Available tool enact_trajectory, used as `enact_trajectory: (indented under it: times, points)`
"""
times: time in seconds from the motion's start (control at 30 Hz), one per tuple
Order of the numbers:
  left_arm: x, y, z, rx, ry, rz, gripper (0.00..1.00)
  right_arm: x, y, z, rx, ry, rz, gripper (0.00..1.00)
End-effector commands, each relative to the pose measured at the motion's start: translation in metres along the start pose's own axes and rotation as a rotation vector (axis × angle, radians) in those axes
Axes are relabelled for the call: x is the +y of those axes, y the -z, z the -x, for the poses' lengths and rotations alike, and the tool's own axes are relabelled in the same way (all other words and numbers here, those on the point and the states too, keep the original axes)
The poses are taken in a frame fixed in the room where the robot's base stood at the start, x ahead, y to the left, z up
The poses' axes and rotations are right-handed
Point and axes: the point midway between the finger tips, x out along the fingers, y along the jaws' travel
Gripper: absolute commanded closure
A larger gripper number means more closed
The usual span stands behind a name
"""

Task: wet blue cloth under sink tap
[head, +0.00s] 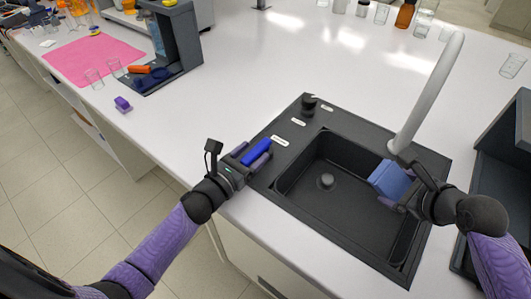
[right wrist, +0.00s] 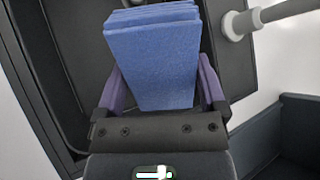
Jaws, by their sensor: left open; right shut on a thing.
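The blue cloth (head: 388,180) is a folded light-blue pad over the right part of the dark sink (head: 345,210). My right gripper (head: 404,190) is shut on it; in the right wrist view the cloth (right wrist: 153,60) stands out between the purple fingers (right wrist: 160,95). No water is visible. My left gripper (head: 257,153) is open at the sink's left edge, with a bright blue bar (head: 257,150) between its fingers.
A black knob (head: 308,103) and small white labels are on the sink's rim. A dark open box (head: 510,150) stands to the right. Glassware stands along the back. A pink mat (head: 93,58) and a dark stand (head: 178,45) are at left. The middle counter is clear.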

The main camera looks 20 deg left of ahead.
Motion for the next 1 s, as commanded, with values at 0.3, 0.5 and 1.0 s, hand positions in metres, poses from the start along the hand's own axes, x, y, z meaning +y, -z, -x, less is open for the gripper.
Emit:
enact_trajectory:
  times: [0.3,0.5,1.0]
  points:
    - [0.0,0.0,0.0004,0.0,0.0,0.0,0.91,-0.0001,0.0,0.0,0.0,0.0,0.0,0.57]
    - [0.0,0.0,0.0005,0.0,0.0,0.0,1.0,-0.0001,-0.0001,0.0,0.0,0.0,0.0,0.57]
    - [0.0001,0.0,0.0005,0.0,0.0,0.0,1.0,-0.0001,0.0,0.0,0.0,0.0,0.0,0.57]
